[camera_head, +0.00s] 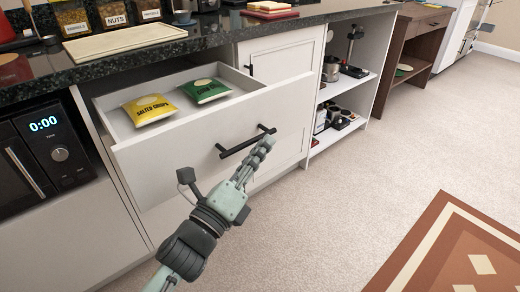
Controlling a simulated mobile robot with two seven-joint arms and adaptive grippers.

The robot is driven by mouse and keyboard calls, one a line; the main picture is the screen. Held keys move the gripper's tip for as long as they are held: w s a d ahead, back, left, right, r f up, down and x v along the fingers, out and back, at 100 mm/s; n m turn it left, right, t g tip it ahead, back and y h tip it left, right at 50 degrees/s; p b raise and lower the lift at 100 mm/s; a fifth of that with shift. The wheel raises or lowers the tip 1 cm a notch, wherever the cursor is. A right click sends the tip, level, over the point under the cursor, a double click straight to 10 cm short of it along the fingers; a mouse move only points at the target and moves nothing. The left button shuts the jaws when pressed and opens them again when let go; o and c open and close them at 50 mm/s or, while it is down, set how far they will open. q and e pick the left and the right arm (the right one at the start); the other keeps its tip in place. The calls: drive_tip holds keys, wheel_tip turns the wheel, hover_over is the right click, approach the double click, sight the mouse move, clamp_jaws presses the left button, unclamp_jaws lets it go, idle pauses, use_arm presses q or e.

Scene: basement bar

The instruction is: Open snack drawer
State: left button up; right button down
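The snack drawer (185,160) is a white drawer under the dark counter, and it is pulled out. A yellow crisps bag (148,110) and a green crisps bag (205,91) lie inside it. A black bar handle (240,144) is on its front. My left gripper (266,141) is at the right end of this handle, its fingers overlapping the bar in the picture. The fingers show nearly edge-on, so I cannot tell whether they close around the bar. My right gripper is not in view.
A microwave (45,150) stands left of the drawer. The counter (190,45) above holds a board (125,41) and jars (112,14). Open shelves (345,88) with small items are to the right. The carpet (350,185) in front is clear, with a patterned rug (450,245) at lower right.

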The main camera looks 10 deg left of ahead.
use_arm(q)
drive_tip(key=shift+s, duration=0.1)
drive_tip(key=b+v, duration=0.3)
drive_tip(key=v, duration=0.5)
drive_tip(key=shift+s+a+b, duration=0.15)
drive_tip(key=shift+s+b, duration=0.2)
idle(0.4)
drive_tip(key=shift+f, duration=0.1)
